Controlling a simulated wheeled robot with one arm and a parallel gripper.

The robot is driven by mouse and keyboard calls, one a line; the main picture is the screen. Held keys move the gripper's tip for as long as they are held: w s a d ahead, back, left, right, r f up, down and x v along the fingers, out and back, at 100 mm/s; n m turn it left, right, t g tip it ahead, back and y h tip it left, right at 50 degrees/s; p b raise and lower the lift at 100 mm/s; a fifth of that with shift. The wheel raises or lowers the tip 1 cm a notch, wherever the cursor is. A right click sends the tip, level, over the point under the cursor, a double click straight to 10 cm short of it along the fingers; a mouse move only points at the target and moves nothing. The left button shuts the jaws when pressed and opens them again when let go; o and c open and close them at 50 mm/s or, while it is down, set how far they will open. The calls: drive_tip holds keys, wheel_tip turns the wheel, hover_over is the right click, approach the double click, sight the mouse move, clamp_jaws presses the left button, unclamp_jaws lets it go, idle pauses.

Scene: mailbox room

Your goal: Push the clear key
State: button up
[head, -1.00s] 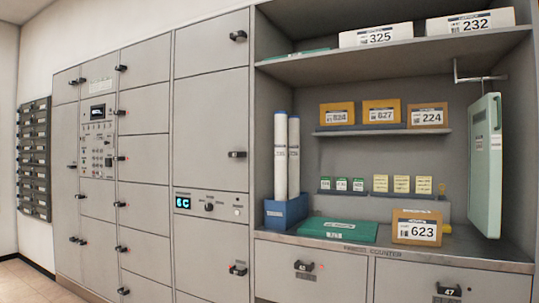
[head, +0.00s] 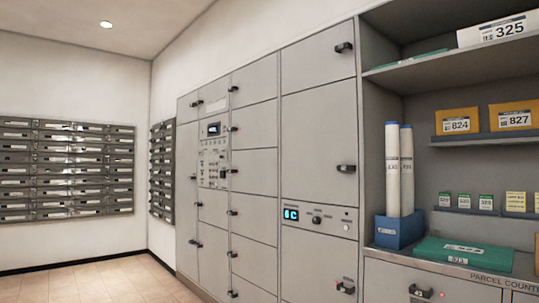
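The keypad panel (head: 213,155) is set in the grey locker wall, left of the middle of the head view. It has a small dark display (head: 214,130) at its top and rows of small keys below. The keys are too small to read, so I cannot tell which one is the clear key. A second panel (head: 317,219) on the locker to the right has a lit blue display (head: 291,214), a dark knob and a small round white button. My gripper is not in view.
Grey locker doors (head: 254,213) with dark handles surround the panel. Banks of mailboxes (head: 66,170) hang on the walls at left. A parcel shelf with a blue bin (head: 398,231) and a teal folder (head: 463,252) stands at right. The tiled floor (head: 95,281) at lower left is clear.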

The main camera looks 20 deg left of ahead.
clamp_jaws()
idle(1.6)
